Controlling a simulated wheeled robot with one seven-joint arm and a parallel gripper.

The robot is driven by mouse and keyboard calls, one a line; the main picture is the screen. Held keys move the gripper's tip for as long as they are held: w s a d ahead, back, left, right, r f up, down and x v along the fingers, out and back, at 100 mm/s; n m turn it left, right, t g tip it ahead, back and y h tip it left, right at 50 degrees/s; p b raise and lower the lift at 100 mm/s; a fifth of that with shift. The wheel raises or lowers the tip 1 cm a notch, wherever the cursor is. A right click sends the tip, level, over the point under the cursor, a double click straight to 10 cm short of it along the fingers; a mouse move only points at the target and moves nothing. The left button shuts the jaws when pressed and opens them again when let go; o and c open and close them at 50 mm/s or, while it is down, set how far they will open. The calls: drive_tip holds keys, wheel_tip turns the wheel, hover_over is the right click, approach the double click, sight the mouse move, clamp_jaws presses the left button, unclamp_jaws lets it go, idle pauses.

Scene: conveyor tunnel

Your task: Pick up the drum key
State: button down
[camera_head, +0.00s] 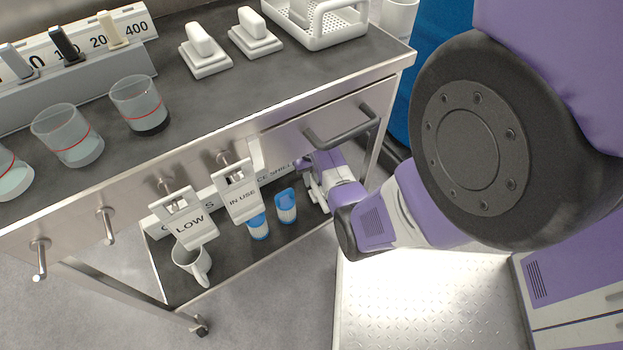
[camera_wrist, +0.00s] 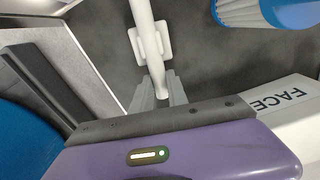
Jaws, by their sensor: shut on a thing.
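A white piece, which I take to be the drum key (camera_wrist: 148,42), has a long round bar and a squarish cross plate. In the wrist view its near end lies between the two grey fingers of my gripper (camera_wrist: 159,90), which is shut on it. The top of the bar runs out of the frame. In the head view my gripper (camera_head: 314,188) reaches under the cart top to the right end of the lower shelf, and the key is mostly hidden or too small to tell apart there.
The dark lower shelf (camera_head: 185,283) holds blue-and-white containers (camera_head: 286,206) and a white mug (camera_head: 192,263). The cart's drawer handle (camera_head: 342,128) and top edge are above my arm. Tags reading LOW (camera_head: 190,222) and IN USE (camera_head: 237,196) hang in front. A FACE label (camera_wrist: 278,103) is close to my gripper.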

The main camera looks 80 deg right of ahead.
drive_tip(key=r+p, duration=0.1)
drive_tip(key=r, duration=0.1)
drive_tip(key=r+p, duration=0.1)
drive_tip(key=r, duration=0.1)
drive_tip(key=r+p, duration=0.1)
drive_tip(key=r, duration=0.1)
drive_tip(key=shift+s+a+r, duration=0.1)
drive_tip(key=shift+s+a, duration=0.1)
drive_tip(key=shift+a, duration=0.1)
drive_tip(key=s+a+p, duration=0.4)
drive_tip(key=s+a, duration=0.7)
drive_tip(key=a, duration=0.3)
drive_tip(key=shift+s+a+f, duration=0.2)
drive_tip(key=shift+s+a, duration=0.15)
drive_tip(key=shift+s, duration=0.05)
drive_tip(key=c, duration=2)
unclamp_jaws()
clamp_jaws()
